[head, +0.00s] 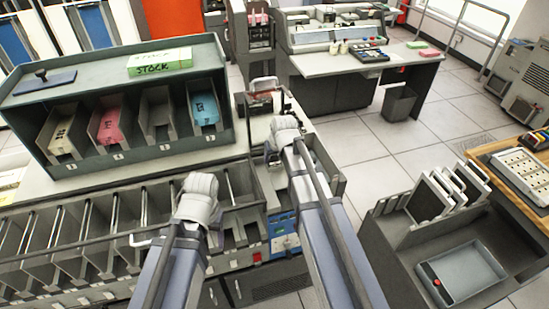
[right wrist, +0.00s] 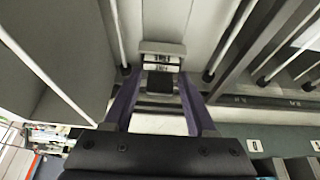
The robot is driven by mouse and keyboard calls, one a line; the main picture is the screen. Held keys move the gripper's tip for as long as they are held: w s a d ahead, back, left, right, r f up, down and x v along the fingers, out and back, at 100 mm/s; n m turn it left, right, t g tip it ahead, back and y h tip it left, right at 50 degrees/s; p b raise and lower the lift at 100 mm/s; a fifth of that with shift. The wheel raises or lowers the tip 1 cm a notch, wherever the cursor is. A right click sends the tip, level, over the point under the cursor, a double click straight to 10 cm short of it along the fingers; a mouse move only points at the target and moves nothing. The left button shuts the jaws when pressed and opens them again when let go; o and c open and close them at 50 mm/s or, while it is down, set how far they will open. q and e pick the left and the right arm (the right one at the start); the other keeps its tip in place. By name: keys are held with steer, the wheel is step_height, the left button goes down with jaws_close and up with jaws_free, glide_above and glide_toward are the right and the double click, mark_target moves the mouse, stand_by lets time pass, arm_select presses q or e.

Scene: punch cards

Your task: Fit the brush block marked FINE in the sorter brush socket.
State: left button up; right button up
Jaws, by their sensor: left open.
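My left gripper (head: 196,200) is above the right part of the sorter's row of card pockets (head: 95,225) in the head view, and it is open. My right gripper (head: 284,130) is further back and to the right, by the sorter's right end. In the right wrist view its two purple fingers (right wrist: 160,92) stand apart. A small grey block-like part with a white label (right wrist: 162,58) shows between or just beyond their tips; I cannot tell whether they touch it. No FINE marking is readable, and I cannot make out the brush socket.
A dark green rack (head: 150,140) of card bins with a STOCK box (head: 160,62) stands behind the pockets. A grey bench with an empty tray (head: 462,272) and upright panels (head: 440,190) is at the right. A desk (head: 410,55) is at the back. Open floor (head: 365,155) lies between.

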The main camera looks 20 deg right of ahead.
steer(key=shift+o, duration=1.1)
steer(key=shift+s+a+f, duration=0.1)
steer(key=shift+s+f, duration=0.05)
steer(key=shift+s, duration=0.2)
steer(key=shift+r+p, duration=0.45)
steer(key=shift+p, duration=0.4)
steer(key=p+v, duration=0.6)
steer(key=v, duration=0.1)
steer(key=shift+w, duration=0.15)
steer(key=shift+c, duration=0.3)
